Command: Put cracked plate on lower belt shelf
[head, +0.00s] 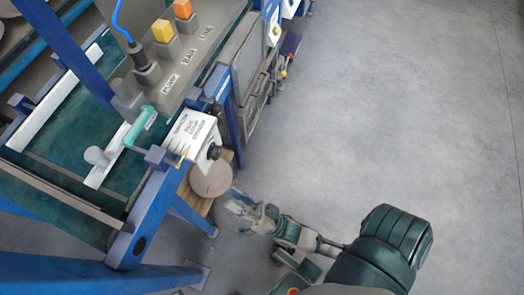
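A round grey-brown plate (211,178) shows below the white label box, at the side of the blue-framed machine. It overlaps a light wooden shelf (190,197) low on the frame; I cannot tell whether it rests on it or is held just above. A crack is not clear at this size. My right gripper (234,199) reaches in from the lower right, its fingertips at the plate's right edge. I cannot tell whether the fingers are closed on the rim or only beside it. My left gripper is not in view.
A green belt (65,155) runs through the blue frame at left. A control panel (185,70) with yellow and orange buttons and a white label box (192,137) overhang the plate. A blue post (150,215) stands left of the shelf. The grey floor (400,100) at right is clear.

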